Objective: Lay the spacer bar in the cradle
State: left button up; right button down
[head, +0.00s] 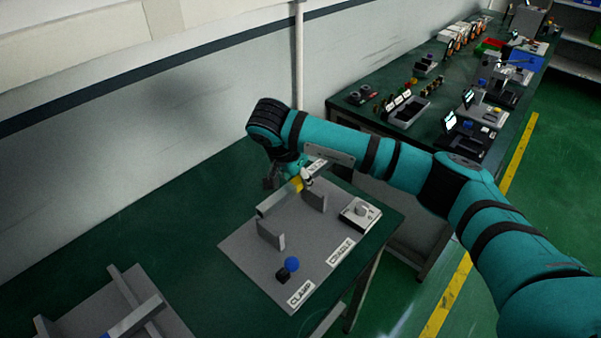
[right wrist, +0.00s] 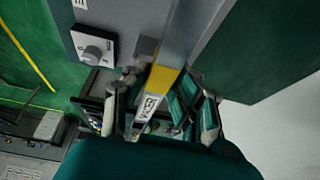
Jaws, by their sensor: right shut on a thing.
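The spacer bar (head: 275,201) is a long grey bar with a yellow band. My right gripper (head: 299,181) is shut on it at the band. In the right wrist view the bar (right wrist: 193,30) runs between the fingers (right wrist: 160,100), with a label reading SPACER on its end. The cradle appears as two grey upright supports on a grey plate, a front one (head: 271,234) and a rear one (head: 314,200). The bar is near their tops, roughly along their line. I cannot tell whether it touches them. My left gripper is out of view.
The grey plate (head: 243,246) carries CLAMP and CRADLE labels, a blue knob (head: 292,264) and a white box with a dial (head: 360,213). A grey rack (head: 150,325) stands at lower left. The green table between is clear. A wall rises behind; another bench (head: 345,107) is loaded with parts.

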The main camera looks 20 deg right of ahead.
notch_tip(320, 180, down, 3)
jog(key=shift+b, duration=0.6)
jog(key=shift+f+b, duration=0.6)
jog(key=shift+f, duration=0.6)
jog(key=shift+f+b, duration=0.3)
jog(key=shift+f, duration=0.05)
jog(key=c, duration=1)
grip_release()
jog(key=shift+r, duration=0.1)
